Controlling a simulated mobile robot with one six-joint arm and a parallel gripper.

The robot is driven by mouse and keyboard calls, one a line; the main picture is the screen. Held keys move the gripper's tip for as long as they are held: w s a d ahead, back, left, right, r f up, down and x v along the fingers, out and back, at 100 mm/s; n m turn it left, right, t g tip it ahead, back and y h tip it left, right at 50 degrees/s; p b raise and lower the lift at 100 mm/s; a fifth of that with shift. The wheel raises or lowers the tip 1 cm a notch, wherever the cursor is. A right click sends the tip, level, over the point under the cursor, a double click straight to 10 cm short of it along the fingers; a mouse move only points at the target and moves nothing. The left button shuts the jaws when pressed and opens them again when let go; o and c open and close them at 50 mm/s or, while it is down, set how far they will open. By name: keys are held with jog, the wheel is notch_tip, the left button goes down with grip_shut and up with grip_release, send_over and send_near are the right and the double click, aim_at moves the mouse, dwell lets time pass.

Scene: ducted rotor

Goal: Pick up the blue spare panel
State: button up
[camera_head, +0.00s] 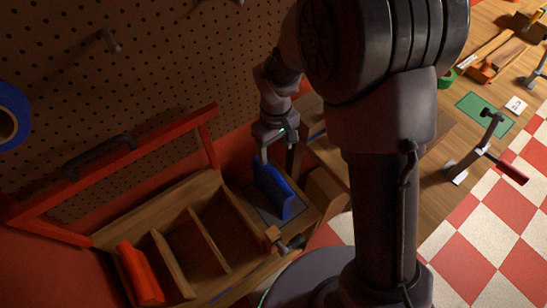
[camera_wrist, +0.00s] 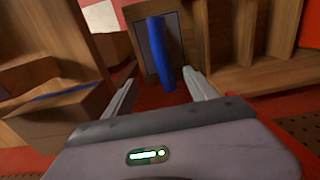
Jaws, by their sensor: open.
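The blue spare panel (camera_head: 272,187) stands on edge on a grey pad (camera_head: 249,203) at the right end of the wooden rack. In the wrist view the blue panel (camera_wrist: 160,52) shows as a narrow upright strip, roughly centred between the two fingers. My gripper (camera_head: 278,158) is open and points down at the panel's upper end. In the wrist view my gripper (camera_wrist: 163,88) has its fingers spread to either side of the panel's line, with gaps on both sides. Whether the fingertips overlap the panel in depth is unclear.
The wooden rack (camera_head: 178,240) has divided bays, with a red block (camera_head: 140,273) at its left. A red frame (camera_head: 75,175) stands behind it. A pegboard wall (camera_head: 160,60) rises close behind my gripper. A workbench with a clamp (camera_head: 480,150) is at the right.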

aim_at(273, 174)
notch_tip(273, 174, down, 10)
jog(key=b, duration=0.3)
jog(key=shift+r, duration=0.15)
jog(key=f+b, duration=0.2)
jog(key=f, duration=0.1)
jog(key=f+b, duration=0.1)
jog(key=f, duration=0.1)
jog(key=shift+s+a+f, duration=0.1)
jog(key=shift+s+a, duration=0.1)
jog(key=shift+a, duration=0.15)
jog(key=shift+r, duration=0.2)
grip_shut()
